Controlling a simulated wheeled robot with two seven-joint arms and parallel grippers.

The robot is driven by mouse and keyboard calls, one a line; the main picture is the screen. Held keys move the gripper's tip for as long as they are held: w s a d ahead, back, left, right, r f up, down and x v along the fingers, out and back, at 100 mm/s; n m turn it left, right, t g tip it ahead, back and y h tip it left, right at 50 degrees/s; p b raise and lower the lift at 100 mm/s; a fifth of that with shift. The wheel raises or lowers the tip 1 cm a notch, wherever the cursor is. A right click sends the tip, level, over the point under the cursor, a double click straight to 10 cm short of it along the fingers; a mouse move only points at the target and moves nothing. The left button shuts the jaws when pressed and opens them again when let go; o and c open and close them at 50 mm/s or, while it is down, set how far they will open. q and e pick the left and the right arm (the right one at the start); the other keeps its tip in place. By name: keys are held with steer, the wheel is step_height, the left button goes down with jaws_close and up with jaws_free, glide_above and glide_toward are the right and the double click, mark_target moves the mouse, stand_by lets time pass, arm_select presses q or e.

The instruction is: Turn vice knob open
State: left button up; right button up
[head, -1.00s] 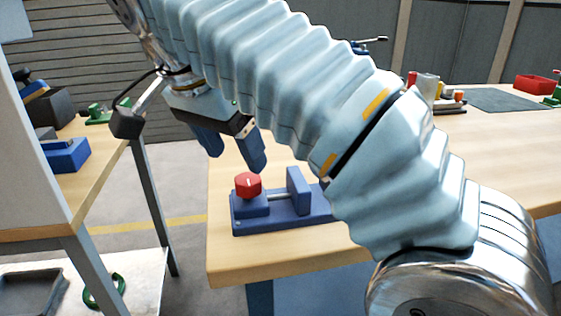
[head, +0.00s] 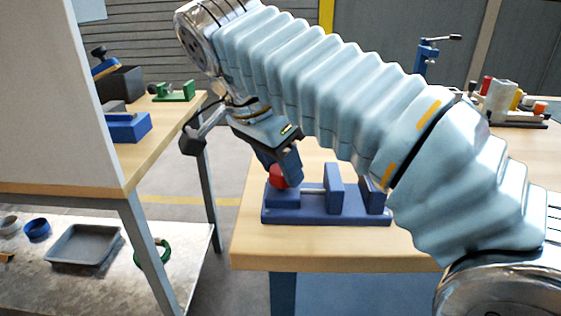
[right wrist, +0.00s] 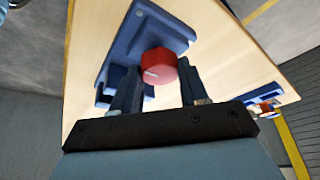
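The blue vice (head: 335,212) sits on the wooden workbench near its left corner, with upright jaws and a rod between them. Its red knob (head: 275,178) is at the left end, partly hidden by my right gripper (head: 279,166). In the right wrist view the red knob (right wrist: 158,66) shows a white mark and lies near the fingertips, between the two fingers of my right gripper (right wrist: 158,75). These fingers are spread, with a gap visible on the knob's right side; contact on the left cannot be told. My left gripper is not in view.
A side table (head: 172,128) at left holds a blue block (head: 128,127) and a green tool (head: 175,92). A lower shelf holds a grey tray (head: 84,245) and a green ring. A blue stand and small parts are at the workbench's far right.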

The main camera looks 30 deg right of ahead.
steer(key=shift+c, duration=1.3)
steer(key=shift+n, duration=0.3)
